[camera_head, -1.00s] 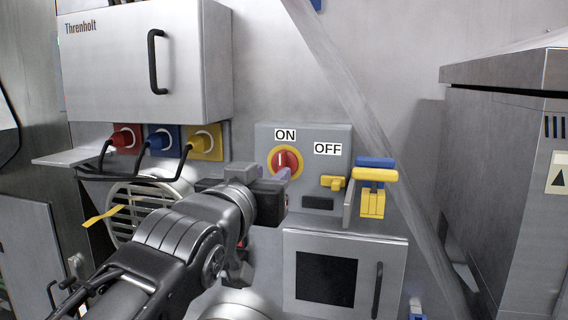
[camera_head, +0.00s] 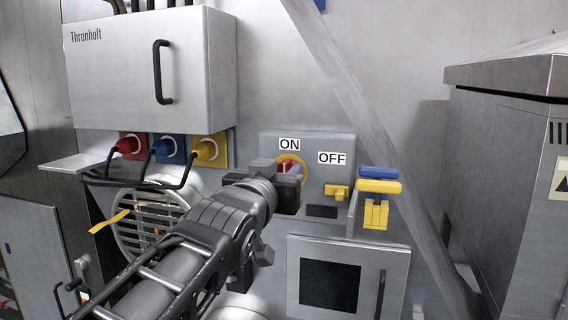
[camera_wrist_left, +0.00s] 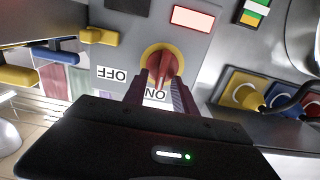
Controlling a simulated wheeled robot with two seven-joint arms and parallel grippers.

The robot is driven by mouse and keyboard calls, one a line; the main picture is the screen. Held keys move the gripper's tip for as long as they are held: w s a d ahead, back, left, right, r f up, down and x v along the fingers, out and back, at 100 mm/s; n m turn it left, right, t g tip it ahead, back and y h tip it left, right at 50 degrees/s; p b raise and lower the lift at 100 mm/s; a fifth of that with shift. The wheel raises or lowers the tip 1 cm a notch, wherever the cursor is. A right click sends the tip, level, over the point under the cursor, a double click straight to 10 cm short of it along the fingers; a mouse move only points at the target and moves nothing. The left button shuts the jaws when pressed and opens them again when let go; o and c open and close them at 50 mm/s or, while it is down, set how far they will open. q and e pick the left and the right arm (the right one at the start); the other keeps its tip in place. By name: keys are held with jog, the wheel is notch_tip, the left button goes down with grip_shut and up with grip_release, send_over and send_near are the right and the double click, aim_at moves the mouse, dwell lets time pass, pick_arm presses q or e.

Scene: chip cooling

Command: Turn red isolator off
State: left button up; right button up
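The red isolator knob (camera_wrist_left: 162,66) with its yellow ring (camera_head: 303,163) is on a grey wall panel (camera_head: 335,147). The ON label (camera_head: 289,144) is above it and the OFF label (camera_head: 331,158) to its right. In the head view my left gripper (camera_head: 291,171) is in front of the knob and hides much of it. In the left wrist view its two fingers (camera_wrist_left: 158,92) are apart, one on each side of the knob's raised handle, which points toward ON. I cannot tell whether they touch it. My right gripper is not in view.
A yellow latch (camera_head: 337,191) and a blue and yellow handle (camera_head: 379,187) are right of the knob. Red, blue and yellow plugs (camera_head: 206,149) with cables are at left, under a white cabinet (camera_head: 140,70). A grey door (camera_head: 345,281) is below.

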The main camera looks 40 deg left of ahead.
pick_arm(q)
jog(key=shift+w+a, duration=0.15)
jog(key=shift+w, duration=0.25)
jog(key=shift+c, duration=0.4)
grip_shut()
